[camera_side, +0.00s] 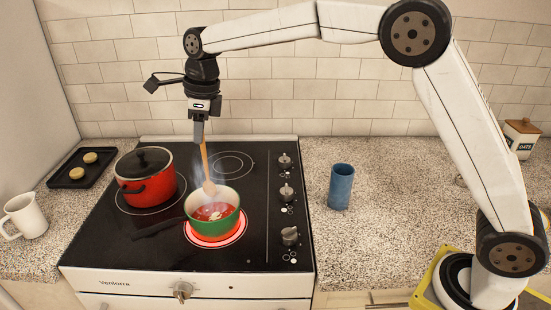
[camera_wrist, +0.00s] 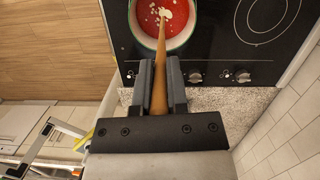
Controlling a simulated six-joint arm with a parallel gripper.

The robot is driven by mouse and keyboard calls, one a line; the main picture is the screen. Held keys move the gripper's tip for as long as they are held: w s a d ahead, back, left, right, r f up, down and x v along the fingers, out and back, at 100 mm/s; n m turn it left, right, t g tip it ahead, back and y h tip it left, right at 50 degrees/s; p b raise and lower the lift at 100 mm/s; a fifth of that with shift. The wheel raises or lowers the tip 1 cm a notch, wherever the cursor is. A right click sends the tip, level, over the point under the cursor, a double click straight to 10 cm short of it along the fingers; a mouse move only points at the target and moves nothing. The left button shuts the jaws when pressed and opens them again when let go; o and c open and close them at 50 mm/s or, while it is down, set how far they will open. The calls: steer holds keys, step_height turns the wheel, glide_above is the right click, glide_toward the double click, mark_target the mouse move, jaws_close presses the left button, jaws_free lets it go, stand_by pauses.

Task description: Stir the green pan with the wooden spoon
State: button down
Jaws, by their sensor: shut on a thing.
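The green pan (camera_side: 213,225) stands on the glowing front burner of the stove. It holds red liquid with pale bits, and steam rises from it. My gripper (camera_side: 199,133) is above the pan, shut on the handle of the wooden spoon (camera_side: 206,170). The spoon points down, and its head is at the pan's opening near the back rim. In the wrist view the spoon handle (camera_wrist: 160,95) runs between the fingers of my gripper (camera_wrist: 160,85) toward the green pan (camera_wrist: 133,30). I cannot tell whether the spoon head touches the liquid.
A red pot (camera_side: 146,186) with a black lid stands left of the pan. A blue cup (camera_side: 341,187) is on the right counter. A white mug (camera_side: 24,217) and a dark tray (camera_side: 63,173) with two round items are at left. The rear right burner is empty.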

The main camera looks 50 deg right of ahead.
steer(key=shift+f, duration=3.85)
steer(key=shift+w+a, duration=0.1)
